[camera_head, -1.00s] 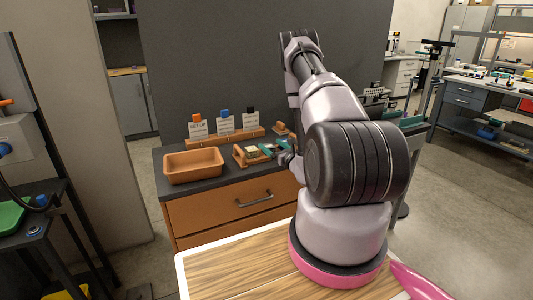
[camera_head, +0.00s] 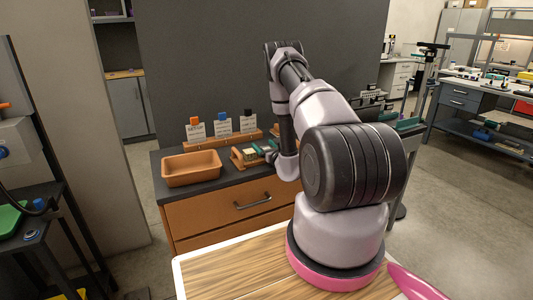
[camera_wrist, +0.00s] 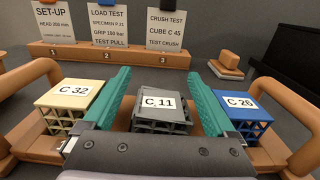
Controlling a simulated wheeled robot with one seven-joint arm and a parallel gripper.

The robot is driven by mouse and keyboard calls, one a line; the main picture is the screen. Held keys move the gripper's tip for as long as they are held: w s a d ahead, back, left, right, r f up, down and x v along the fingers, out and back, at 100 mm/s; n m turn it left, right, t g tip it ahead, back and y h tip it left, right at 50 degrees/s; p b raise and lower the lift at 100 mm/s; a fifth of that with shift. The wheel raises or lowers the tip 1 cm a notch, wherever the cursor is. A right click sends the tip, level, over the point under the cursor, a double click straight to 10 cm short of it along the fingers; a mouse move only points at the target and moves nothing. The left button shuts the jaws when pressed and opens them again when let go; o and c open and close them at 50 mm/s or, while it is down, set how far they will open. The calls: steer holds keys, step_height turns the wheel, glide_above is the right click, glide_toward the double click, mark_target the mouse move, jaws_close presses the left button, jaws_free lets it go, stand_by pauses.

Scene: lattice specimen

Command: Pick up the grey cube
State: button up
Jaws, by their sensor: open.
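The grey cube (camera_wrist: 160,108) is a lattice block with a white label reading "C 11". In the wrist view it sits in the middle of a wooden holder, between a cream cube (camera_wrist: 70,98) labelled "C 32" and a blue cube (camera_wrist: 240,110) labelled "C 26". My gripper (camera_wrist: 161,98) is open, with one green finger on each side of the grey cube. I cannot tell whether the fingers touch it. In the head view my gripper (camera_head: 266,152) is small and partly hidden at the holder (camera_head: 237,162), where only the cream cube (camera_head: 249,154) shows clearly.
A wooden stand (camera_wrist: 110,54) with numbered cards is behind the holder, and a small wooden block (camera_wrist: 226,66) is to its right. The holder's raised handles (camera_wrist: 297,100) flank the cubes. An empty orange tray (camera_head: 191,180) stands left on the dark cabinet top.

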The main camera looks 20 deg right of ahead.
steer(key=shift+w, duration=0.2)
steer(key=c, duration=1.4)
